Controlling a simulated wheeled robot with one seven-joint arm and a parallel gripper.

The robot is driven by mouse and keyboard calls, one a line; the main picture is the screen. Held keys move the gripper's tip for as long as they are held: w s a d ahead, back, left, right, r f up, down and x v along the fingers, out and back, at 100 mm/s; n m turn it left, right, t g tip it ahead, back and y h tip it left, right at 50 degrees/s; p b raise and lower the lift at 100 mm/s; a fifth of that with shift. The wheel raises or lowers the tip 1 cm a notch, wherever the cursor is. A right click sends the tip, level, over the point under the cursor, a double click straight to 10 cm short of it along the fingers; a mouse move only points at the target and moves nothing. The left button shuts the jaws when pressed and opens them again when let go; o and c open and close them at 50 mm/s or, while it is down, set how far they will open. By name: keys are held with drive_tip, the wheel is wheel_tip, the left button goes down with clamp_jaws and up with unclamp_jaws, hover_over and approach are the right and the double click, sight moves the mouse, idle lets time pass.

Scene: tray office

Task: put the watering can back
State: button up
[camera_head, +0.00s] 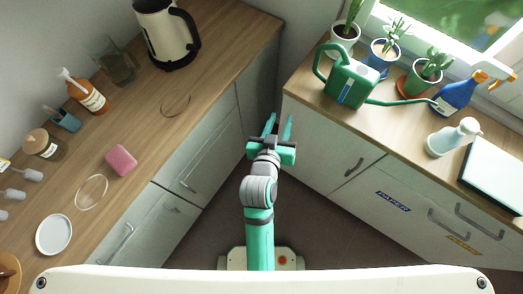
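The green watering can (350,84) stands on the right-hand counter, near its left end. Its looped handle is on the left, and its long spout reaches right toward the blue spray bottle. My gripper (278,127) is in front of the gap between the two counters, left of the can and apart from it. Its two teal fingers are spread, with nothing visible between them.
Potted plants (344,38) stand behind the can, under the window. A blue spray bottle (455,97) and a white bottle (453,137) are to its right. The left counter holds a kettle (166,35), a pink sponge (121,160) and a white dish (54,235).

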drive_tip(key=s+a+f+n+y, duration=0.1)
drive_tip(key=s+a+f, duration=0.1)
drive_tip(key=s, duration=0.4)
drive_tip(key=s+a+f+n+y, duration=0.1)
drive_tip(key=s+a+f+y, duration=0.15)
drive_tip(key=s, duration=0.45)
drive_tip(key=s+a+r+t, duration=0.1)
drive_tip(key=s+r+t, duration=0.1)
drive_tip(key=s, duration=1.1)
drive_tip(key=shift+s+r+m, duration=0.2)
drive_tip(key=shift+r+m, duration=0.2)
drive_tip(key=shift+r, duration=0.15)
drive_tip(key=shift+a, duration=0.1)
